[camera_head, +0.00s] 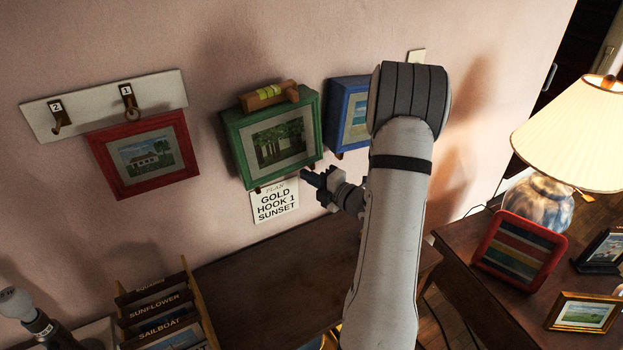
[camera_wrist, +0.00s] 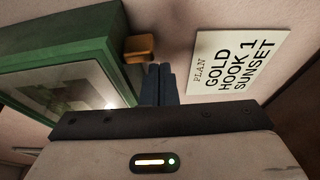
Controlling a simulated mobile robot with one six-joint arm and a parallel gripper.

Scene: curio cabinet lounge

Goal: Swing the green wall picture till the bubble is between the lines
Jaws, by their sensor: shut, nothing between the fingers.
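The green wall picture (camera_head: 232,150) hangs on the pink wall in the head view, and its green frame fills the upper left of the wrist view (camera_wrist: 60,52). A wooden spirit level (camera_head: 290,95) with a yellow-green vial (camera_head: 269,92) sits along its top edge. The bubble's place between the lines is too small to tell. A small wooden tab (camera_wrist: 139,48) sticks out by the frame's edge in the wrist view. My gripper (camera_head: 308,176) is near the frame's lower right corner, its blue fingers (camera_wrist: 158,84) shut and empty beside the tab. Contact cannot be told.
A plan card (camera_head: 275,203) reads "GOLD HOOK 1 SUNSET" below the picture. A red picture (camera_head: 105,165) hangs left under a hook board (camera_head: 85,110); a blue picture (camera_head: 336,110) is close on the right, partly behind my arm. A dark table (camera_head: 270,265) lies below.

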